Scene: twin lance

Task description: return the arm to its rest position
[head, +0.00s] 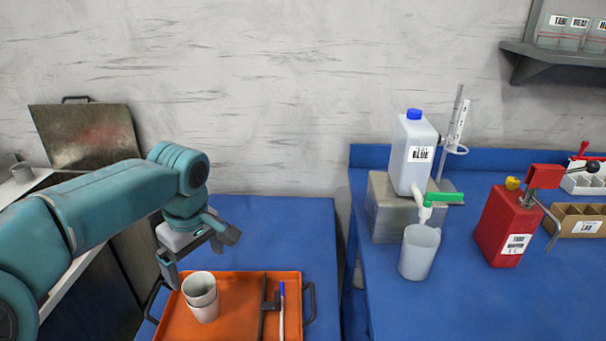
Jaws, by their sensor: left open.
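My left arm comes in from the left in the head view, bent at a teal joint. My left gripper (201,258) is open and empty, with its fingers spread above the back left part of an orange tray (234,318). A white cup or stack of cups (201,297) stands on the tray, just below and in front of the gripper, apart from it as far as I can tell. My right gripper is not in view.
The tray also holds a dark tool (264,307) and a blue-capped pen (282,310). A metal panel (87,137) leans at the back left.

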